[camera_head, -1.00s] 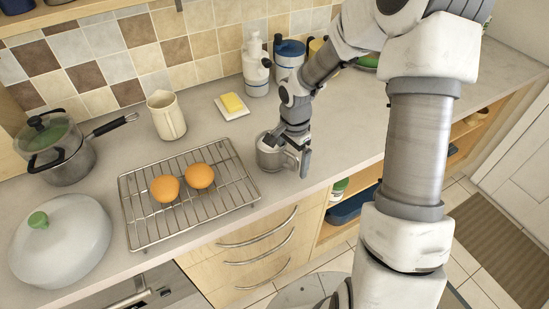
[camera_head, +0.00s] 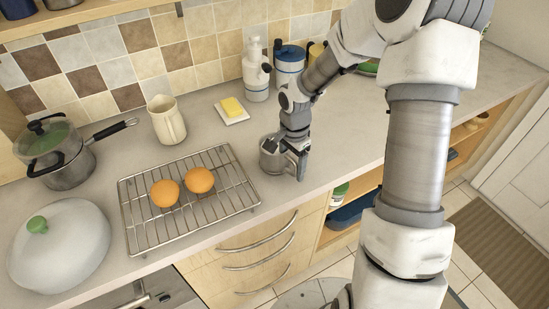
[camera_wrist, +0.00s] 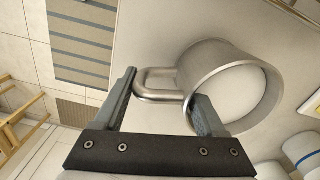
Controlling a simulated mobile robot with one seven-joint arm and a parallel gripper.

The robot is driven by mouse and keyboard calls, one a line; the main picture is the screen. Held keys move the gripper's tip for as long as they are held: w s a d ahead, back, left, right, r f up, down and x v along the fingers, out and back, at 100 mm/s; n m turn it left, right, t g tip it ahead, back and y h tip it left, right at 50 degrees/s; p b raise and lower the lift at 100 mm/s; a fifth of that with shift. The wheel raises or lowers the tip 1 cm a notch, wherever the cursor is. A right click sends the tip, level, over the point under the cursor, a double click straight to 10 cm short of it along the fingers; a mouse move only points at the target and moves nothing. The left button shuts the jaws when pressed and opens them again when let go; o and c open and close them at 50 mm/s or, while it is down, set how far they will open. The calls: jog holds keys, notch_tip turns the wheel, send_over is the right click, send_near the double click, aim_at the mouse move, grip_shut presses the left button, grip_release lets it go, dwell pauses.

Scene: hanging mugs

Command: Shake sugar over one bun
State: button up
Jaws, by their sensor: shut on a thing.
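Two round orange-brown buns (camera_head: 165,193) (camera_head: 200,180) sit side by side on a wire cooling rack (camera_head: 148,241). A grey metal mug-shaped container (camera_head: 268,160) with a side handle stands upright on the counter, right of the rack. In the wrist view the container (camera_wrist: 203,62) shows a pale white inside or content; I cannot tell which. My gripper (camera_head: 293,160) points down at the container's right side. In the wrist view my gripper (camera_wrist: 162,98) is shut on the container, its fingers either side of the handle (camera_wrist: 157,85). My gripper partly hides the container in the head view.
A cream jug (camera_head: 166,120), a butter dish (camera_head: 232,112) and white bottles (camera_head: 256,72) stand behind. A lidded pot (camera_head: 62,155) and a white dome lid (camera_head: 60,248) are at left. The counter's front edge and drawers (camera_head: 258,255) are close.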

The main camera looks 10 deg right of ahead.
jog(key=shift+r, duration=0.15)
grip_shut()
jog(key=shift+r+p, duration=1.9)
jog(key=shift+r, duration=0.95)
jog(key=o, duration=0.9)
grip_release()
jog(key=shift+c, duration=0.2)
jog(key=c, duration=0.9)
jog(key=s+a+r, duration=0.3)
jog(key=a+r, duration=0.1)
jog(key=a, duration=0.6)
jog(key=s+a+r+m, duration=0.1)
jog(key=s+a+r, duration=0.2)
jog(key=a, duration=0.8)
jog(key=s+a+r, duration=0.3)
jog(key=a+r, duration=0.3)
jog(key=a, duration=0.4)
jog(key=shift+a+r+m, duration=0.15)
jog(key=shift+r+m, duration=0.1)
jog(key=shift+m, duration=0.15)
jog(key=shift+s+f, duration=0.1)
